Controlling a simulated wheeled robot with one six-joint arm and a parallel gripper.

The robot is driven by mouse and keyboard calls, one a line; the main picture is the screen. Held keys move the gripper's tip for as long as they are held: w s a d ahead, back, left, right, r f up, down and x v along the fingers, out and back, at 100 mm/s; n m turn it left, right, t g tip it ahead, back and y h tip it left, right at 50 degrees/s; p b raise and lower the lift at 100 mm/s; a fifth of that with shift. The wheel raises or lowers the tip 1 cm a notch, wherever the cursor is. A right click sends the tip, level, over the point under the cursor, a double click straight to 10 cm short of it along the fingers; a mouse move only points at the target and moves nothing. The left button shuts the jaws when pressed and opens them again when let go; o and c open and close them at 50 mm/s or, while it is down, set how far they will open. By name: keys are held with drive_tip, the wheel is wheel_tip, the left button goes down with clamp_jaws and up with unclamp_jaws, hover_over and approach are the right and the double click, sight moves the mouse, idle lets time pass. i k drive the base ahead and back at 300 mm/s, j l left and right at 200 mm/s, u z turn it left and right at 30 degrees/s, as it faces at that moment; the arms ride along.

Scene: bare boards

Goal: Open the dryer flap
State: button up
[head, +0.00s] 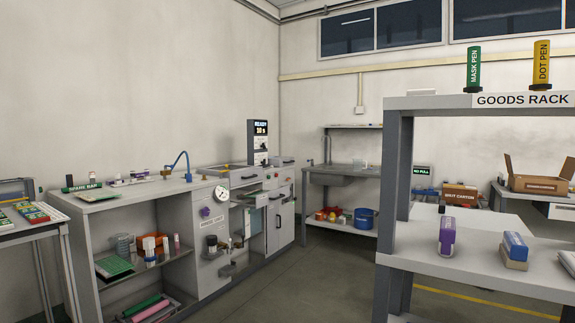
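No part is labelled as a dryer. A dark upright panel (258,142) with a lit display stands at the back of the grey bench unit; its top line seems to read READY. Below it the unit (284,206) has fronts with dark handles, a small open area with a greenish sheet, and a door. Which of these is the dryer flap, and whether it is open, I cannot tell at this distance. My gripper is not in view.
The grey bench (141,189) has open shelves holding boards and bottles. A goods rack (480,264) stands close on the right. A sink table (345,177) with a blue pot (365,218) is at the back. Bare floor (320,275) lies between bench and rack.

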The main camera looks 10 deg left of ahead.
sight(274, 161)
drive_tip(key=i+j+u, duration=0.7)
drive_tip(key=j, duration=0.15)
drive_tip(key=i+j+u, duration=0.35)
drive_tip(key=i+j, duration=0.15)
drive_tip(key=i, duration=0.2)
drive_tip(key=i+j+u, duration=0.2)
drive_tip(key=i, duration=0.2)
drive_tip(key=i+l+z, duration=0.15)
drive_tip(key=i+z, duration=0.25)
drive_tip(key=i, duration=0.15)
drive_tip(key=i+z, duration=0.45)
drive_tip(key=i+j+z, duration=0.4)
drive_tip(key=i, duration=0.2)
drive_tip(key=i+l+z, duration=0.3)
drive_tip(key=i, duration=0.55)
drive_tip(key=i+j+z, duration=0.1)
drive_tip(key=i+z, duration=0.25)
drive_tip(key=i, duration=0.5)
